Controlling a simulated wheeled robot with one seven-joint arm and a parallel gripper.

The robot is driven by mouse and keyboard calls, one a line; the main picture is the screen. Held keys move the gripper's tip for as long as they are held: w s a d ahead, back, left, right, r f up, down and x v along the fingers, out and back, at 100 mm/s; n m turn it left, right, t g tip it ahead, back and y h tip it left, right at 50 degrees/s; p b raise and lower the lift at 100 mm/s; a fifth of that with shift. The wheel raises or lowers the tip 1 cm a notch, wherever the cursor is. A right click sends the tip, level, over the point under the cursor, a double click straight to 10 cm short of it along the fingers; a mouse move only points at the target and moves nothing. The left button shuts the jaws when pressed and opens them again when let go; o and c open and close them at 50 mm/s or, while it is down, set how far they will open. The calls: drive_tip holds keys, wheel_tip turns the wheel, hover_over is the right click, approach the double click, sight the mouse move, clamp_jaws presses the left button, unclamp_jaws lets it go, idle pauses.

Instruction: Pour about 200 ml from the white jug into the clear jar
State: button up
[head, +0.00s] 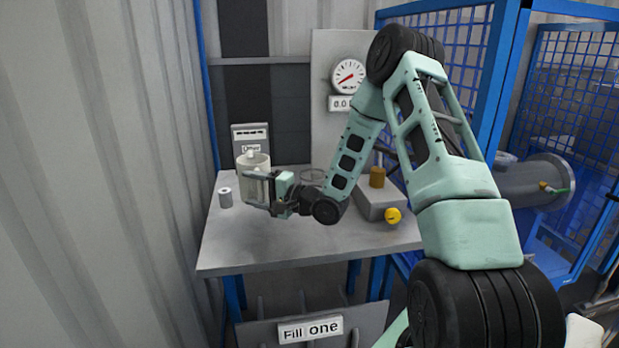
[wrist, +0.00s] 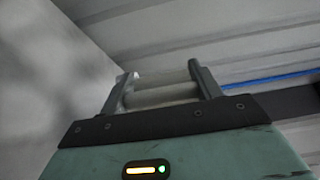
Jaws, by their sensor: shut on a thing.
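In the wrist view the jug (wrist: 162,96) lies between the two fingers of my gripper (wrist: 163,88). I cannot tell whether its base touches the bench. The clear jar (head: 312,175) shows as a faint round rim to the right of the jug, partly hidden behind my arm. The levels in both are not visible.
The grey bench (head: 235,248) has free room in front. A small grey cylinder (head: 226,197) stands left of the jug. A grey box (head: 380,202) with a brown cylinder (head: 377,177) and a yellow knob (head: 392,215) is at the right. A dial gauge (head: 347,76) is behind.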

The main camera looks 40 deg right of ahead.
sight(266, 193)
drive_tip(key=d+f+m+h, duration=0.1)
drive_tip(key=h, duration=0.1)
drive_tip(key=w+d+f+m+t+h, duration=0.1)
drive_tip(key=f+m+h, duration=0.1)
drive_tip(key=w+d+f+m+h, duration=0.1)
drive_tip(key=f+h, duration=0.1)
drive_tip(key=shift+w, duration=0.1)
drive_tip(key=shift+d+f+m+h, duration=0.25)
drive_tip(key=shift+f+m+h, duration=0.25)
drive_tip(key=shift+h, duration=0.3)
drive_tip(key=shift+d+r+t, duration=0.1)
drive_tip(key=shift+r+t, duration=0.05)
drive_tip(key=shift+t, duration=0.15)
drive_tip(key=shift+s+d+r+m+t+p, duration=0.15)
drive_tip(key=shift+d+r+m+p, duration=0.1)
drive_tip(key=shift+r+m, duration=0.3)
drive_tip(key=shift+s+d+r+m+t+p, duration=0.15)
drive_tip(key=shift+d+r+m, duration=0.1)
drive_tip(key=shift+r+m, duration=0.3)
drive_tip(key=s+d+r+m+t+h+p, duration=0.1)
drive_tip(key=d+r+m+p, duration=0.3)
drive_tip(key=r+m, duration=0.4)
drive_tip(key=shift+s+d+m+t+h+p, duration=0.3)
drive_tip(key=shift+m+h+p, duration=0.1)
drive_tip(key=shift+h+p, duration=0.25)
drive_tip(key=shift+d+r+m, duration=0.1)
drive_tip(key=shift+r+m, duration=0.3)
drive_tip(key=shift+m, duration=0.1)
